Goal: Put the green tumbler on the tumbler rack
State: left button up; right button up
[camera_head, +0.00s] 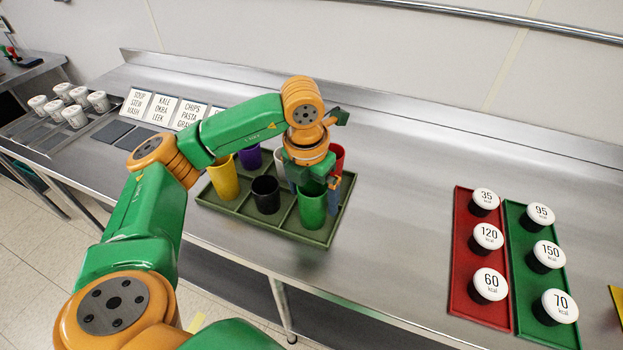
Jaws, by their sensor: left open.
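The green tumbler (312,211) stands upright at the front right of the tumbler rack (270,229), a dark green tray with compartments. My left gripper (318,184) is open and pointing down at the tumbler's top, hiding part of its rim. I cannot tell whether its fingers touch the tumbler or whether the tumbler rests fully on the rack floor. My right gripper is not in view.
The rack also holds yellow (223,178), black (265,194), purple (250,157) and red (337,157) tumblers, among others. Red (462,262) and green (527,270) trays with labelled lids lie right. Bare steel counter (400,200) lies between.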

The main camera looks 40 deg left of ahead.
pick_arm(q)
notch_tip(320, 180, up, 11)
jog(key=s+p, duration=0.1)
jog(key=p, duration=0.1)
jog(key=shift+s, duration=0.3)
jog(key=shift+r, duration=0.15)
